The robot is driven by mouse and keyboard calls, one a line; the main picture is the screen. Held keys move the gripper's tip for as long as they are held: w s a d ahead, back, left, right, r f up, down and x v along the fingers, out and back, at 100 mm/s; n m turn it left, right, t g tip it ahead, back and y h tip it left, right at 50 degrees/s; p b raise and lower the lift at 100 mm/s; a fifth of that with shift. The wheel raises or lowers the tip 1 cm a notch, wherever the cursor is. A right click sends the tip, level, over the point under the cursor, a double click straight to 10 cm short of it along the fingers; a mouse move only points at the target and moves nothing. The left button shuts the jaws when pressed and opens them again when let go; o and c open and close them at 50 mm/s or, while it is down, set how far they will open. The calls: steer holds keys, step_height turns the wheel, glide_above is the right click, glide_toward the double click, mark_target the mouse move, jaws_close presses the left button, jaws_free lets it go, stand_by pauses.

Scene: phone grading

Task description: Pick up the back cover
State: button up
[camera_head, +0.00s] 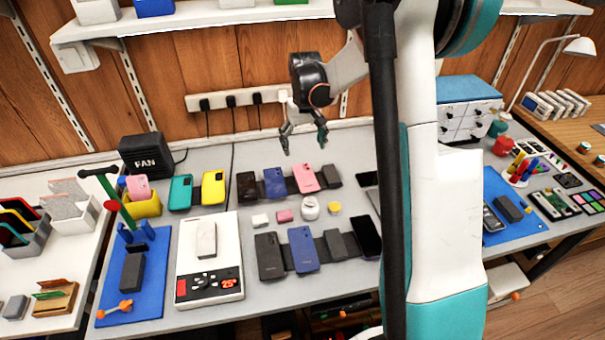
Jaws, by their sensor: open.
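My gripper (305,149) hangs above the back of the grey table with its two fingers apart and nothing between them. Below it lies a row of phone-shaped pieces with camera cut-outs: a dark one (247,186), a blue one (274,183) and a pink one (304,179). A front row holds a dark piece (269,257), a blue one (302,250) and a black glossy phone (367,237). A teal piece (180,192) and a yellow piece (213,188) stand at the left. Which of these is the back cover I cannot tell.
A white device (213,225) with a dark front panel and a blue mat (155,258) are at the left. A black fan box (147,154) stands behind. Small items, including a white round one (310,208), lie between the rows. My arm hides part of the table's right side.

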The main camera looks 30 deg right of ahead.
step_height(320, 180, down, 4)
steer(key=w+d, duration=0.1)
steer(key=d, duration=0.1)
steer(key=b, duration=0.2)
glide_above(308, 184)
steer(key=shift+g, duration=0.3)
steer(key=f, duration=0.8)
steer(key=shift+a+f, duration=0.2)
steer(key=shift+f, duration=0.1)
steer(key=shift+s+d+f+b, duration=0.1)
steer(key=shift+f+b, duration=0.6)
steer(key=shift+f, duration=0.55)
steer(key=shift+d+f+b, duration=0.1)
steer(key=shift+f+b, duration=0.55)
steer(key=shift+f, duration=0.6)
steer(key=shift+f+b, duration=0.25)
steer(key=shift+b, duration=0.1)
steer(key=shift+c, duration=0.6)
steer(key=c, duration=0.8)
